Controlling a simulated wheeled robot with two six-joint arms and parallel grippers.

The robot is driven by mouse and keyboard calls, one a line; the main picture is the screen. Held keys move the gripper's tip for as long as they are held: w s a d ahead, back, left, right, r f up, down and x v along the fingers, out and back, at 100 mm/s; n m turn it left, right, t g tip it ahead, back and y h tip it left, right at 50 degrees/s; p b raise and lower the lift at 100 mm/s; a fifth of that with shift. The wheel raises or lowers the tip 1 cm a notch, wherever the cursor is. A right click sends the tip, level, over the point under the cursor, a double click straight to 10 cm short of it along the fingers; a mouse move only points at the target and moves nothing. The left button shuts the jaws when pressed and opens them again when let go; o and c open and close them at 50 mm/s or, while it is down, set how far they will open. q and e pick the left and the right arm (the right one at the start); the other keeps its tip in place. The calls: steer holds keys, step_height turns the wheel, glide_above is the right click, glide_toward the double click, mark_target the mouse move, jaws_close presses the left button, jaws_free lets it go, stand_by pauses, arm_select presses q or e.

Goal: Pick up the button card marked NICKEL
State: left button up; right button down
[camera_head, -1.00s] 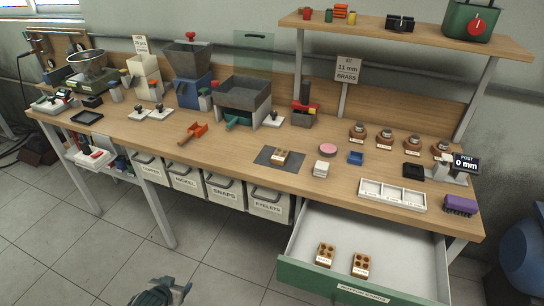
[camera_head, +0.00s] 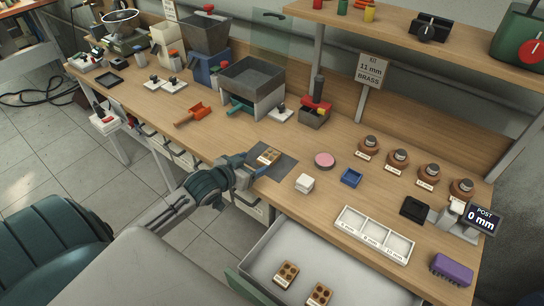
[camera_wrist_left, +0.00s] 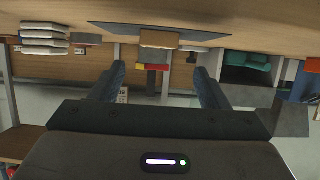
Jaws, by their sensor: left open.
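A brown button card (camera_head: 268,157) lies on the dark mat (camera_head: 285,168) near the bench's front edge. Two similar cards, one on the left (camera_head: 287,272) and one on the right (camera_head: 319,293), lie in the open drawer (camera_head: 262,258). Their labels are too small to read. My left gripper (camera_head: 254,168) is at the mat's front left edge, beside the card on it. In the left wrist view its fingers (camera_wrist_left: 161,82) are spread and empty, with the card (camera_wrist_left: 159,40) beyond, between them. My right gripper is not in view.
A stack of white cards (camera_head: 305,183), a pink disc (camera_head: 324,160) and a blue tray (camera_head: 351,178) stand right of the mat. A white divided tray (camera_head: 375,236) is farther right. An orange scoop (camera_head: 192,114) lies left. The open drawer juts out in front.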

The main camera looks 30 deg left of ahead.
mark_target(268, 157)
arm_select(q)
steer(key=x, duration=0.3)
steer(key=shift+w+d, duration=0.15)
steer(key=shift+w, duration=0.05)
steer(key=x, duration=0.2)
steer(key=p+x, duration=0.1)
steer(key=x, duration=0.1)
steer(key=shift+f, duration=0.35)
steer(key=c, duration=1.1)
steer(key=shift+r, duration=0.15)
steer(key=shift+c, duration=0.2)
